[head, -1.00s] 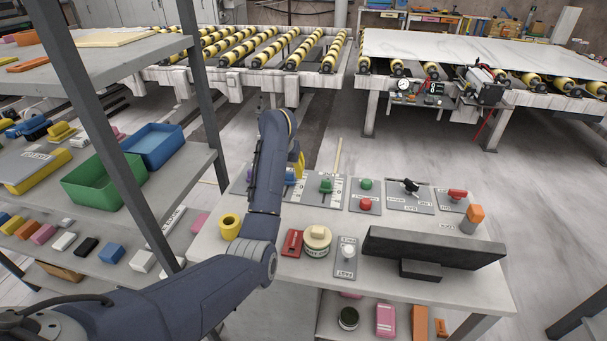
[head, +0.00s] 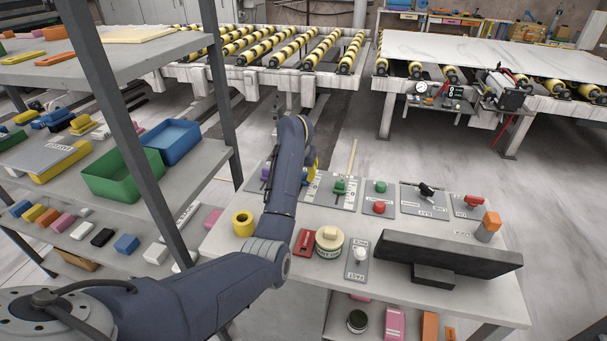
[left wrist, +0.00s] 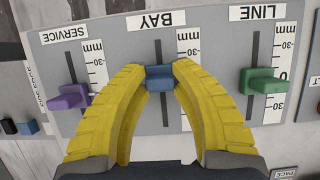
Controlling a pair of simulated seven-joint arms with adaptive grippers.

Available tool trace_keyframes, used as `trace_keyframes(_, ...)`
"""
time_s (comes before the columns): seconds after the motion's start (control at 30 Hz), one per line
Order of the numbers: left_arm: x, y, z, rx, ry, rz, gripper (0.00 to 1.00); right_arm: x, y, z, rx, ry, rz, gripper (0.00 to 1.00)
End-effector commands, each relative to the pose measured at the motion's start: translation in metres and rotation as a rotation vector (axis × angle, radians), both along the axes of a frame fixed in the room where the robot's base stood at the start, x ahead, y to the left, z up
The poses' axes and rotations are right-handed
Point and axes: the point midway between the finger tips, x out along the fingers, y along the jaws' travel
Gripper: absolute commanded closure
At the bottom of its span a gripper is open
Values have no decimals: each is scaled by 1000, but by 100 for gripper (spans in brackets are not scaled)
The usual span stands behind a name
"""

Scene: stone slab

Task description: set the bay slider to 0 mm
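The bay slider has a blue knob (left wrist: 159,78) on a dark slot in a grey panel (left wrist: 215,27). Its BAY label (left wrist: 157,20) appears upside down in the left wrist view. The yellow fingers of my left gripper (left wrist: 160,70) lie on both sides of the knob, tips against it. The fingers hide part of the bay scale, so I cannot read its setting. In the head view my left gripper (head: 312,167) is over the panel, its arm hiding much of the bay slider. My right gripper is not in view.
A purple service slider (left wrist: 70,97) and green line slider (left wrist: 263,83) flank the bay slider. A shelf with bins stands left.

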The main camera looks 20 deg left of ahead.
Motion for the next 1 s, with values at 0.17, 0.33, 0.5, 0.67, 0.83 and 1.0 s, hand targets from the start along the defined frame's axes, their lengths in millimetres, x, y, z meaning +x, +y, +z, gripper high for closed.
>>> trace_keyframes(0.17, 0, 0, 0, 1, -1, 0, 100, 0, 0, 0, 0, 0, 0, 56)
trace_keyframes(0.33, 0, 0, 0, 1, -1, 0, 100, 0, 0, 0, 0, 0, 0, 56)
trace_keyframes(0.5, -1, 0, 0, 0, -1, 0, 100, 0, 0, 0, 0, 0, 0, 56)
trace_keyframes(0.67, -11, -3, 0, -1, -2, 0, 100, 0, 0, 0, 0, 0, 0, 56)
trace_keyframes(0.83, -15, -3, 1, 1, -2, -1, 100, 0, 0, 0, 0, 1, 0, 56)
trace_keyframes(1.0, -14, -3, 1, 1, -2, -1, 78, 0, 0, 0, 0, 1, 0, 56)
